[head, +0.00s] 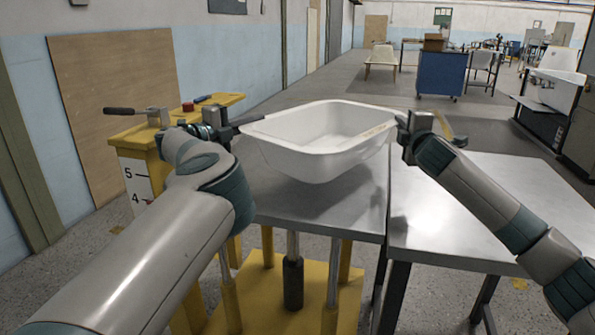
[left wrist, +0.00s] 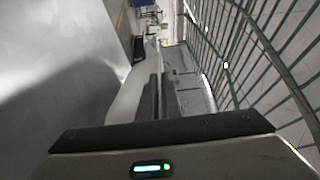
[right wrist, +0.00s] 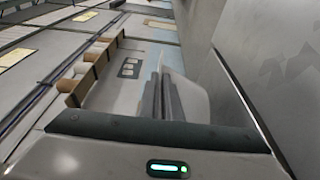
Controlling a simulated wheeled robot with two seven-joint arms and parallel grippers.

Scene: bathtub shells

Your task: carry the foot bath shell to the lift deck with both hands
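The white foot bath shell (head: 318,160) is upright and roughly level over the lift deck (head: 275,208), a grey metal top on a yellow frame. A shadow lies below the shell, and its base appears a little above the deck. My left gripper (head: 246,123) is shut on the shell's left rim. In the left wrist view its fingers (left wrist: 155,98) close on the pale rim edge. My right gripper (head: 402,124) is shut on the right rim. Its fingers (right wrist: 162,98) show against the white shell wall in the right wrist view.
A second metal table (head: 465,215) stands close against the deck's right side. A yellow stand (head: 150,140) with number marks, a clamp handle and a red button is at the left.

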